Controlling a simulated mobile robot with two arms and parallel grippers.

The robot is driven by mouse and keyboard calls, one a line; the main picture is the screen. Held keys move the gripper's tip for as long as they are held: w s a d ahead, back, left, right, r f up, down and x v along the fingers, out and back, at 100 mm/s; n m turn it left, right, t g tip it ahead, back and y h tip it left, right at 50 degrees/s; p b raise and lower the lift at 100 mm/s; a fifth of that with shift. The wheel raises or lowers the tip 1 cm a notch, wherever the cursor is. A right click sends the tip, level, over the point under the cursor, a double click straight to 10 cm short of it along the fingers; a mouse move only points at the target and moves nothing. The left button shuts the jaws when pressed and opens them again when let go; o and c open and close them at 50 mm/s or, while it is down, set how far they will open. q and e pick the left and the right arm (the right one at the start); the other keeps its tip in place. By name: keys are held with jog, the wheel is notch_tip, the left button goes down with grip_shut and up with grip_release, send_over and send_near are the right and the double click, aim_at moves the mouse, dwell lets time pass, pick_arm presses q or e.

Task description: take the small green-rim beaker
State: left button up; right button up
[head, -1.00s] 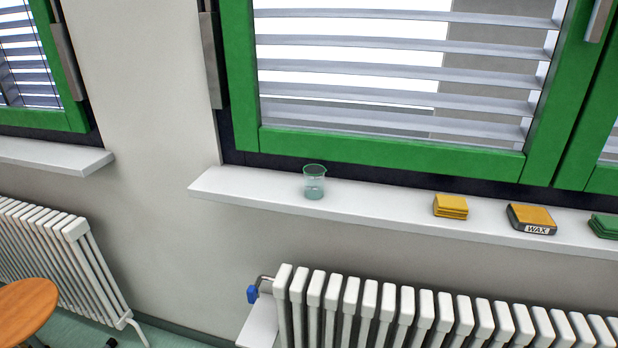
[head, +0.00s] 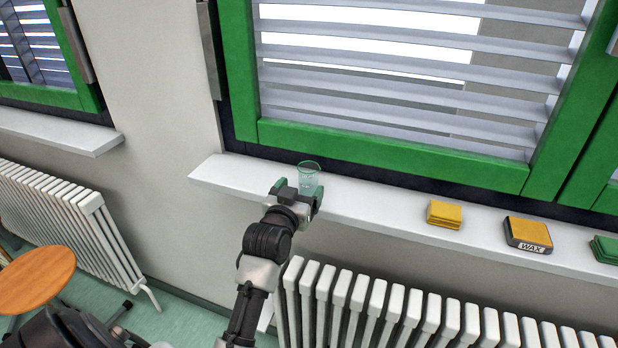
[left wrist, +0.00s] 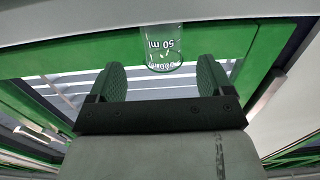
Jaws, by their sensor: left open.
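The small green-rim beaker (head: 309,174) stands upright on the white window sill. It is clear glass, and its lower part is partly hidden by my gripper in the head view. My left gripper (head: 300,190) is open at the sill, close in front of the beaker. Its two green finger pads also show in the left wrist view (left wrist: 162,80), apart with nothing gripped. My right gripper is not in view.
On the sill (head: 380,208) to the right lie yellow cloths (head: 444,214), a wax box (head: 528,234) and green cloths (head: 605,249). The green window frame (head: 390,160) rises behind. A white radiator (head: 400,310) stands below. A wooden stool (head: 36,279) is at lower left.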

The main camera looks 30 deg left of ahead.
aim_at(305, 182)
pick_arm(q)
jog(key=shift+w+a, duration=0.25)
jog(key=shift+w, duration=0.4)
jog(key=p+x, duration=0.1)
jog(key=x, duration=0.3)
jog(key=shift+f+p, duration=0.2)
jog(key=shift+p, duration=0.2)
jog(key=shift+w+a+f, duration=0.1)
jog(key=shift+w+a, duration=0.1)
jog(key=shift+w, duration=0.3)
jog(key=shift+s, duration=0.1)
jog(key=shift+c, duration=0.8)
jog(key=c, duration=0.9)
jog(key=shift+o, duration=0.2)
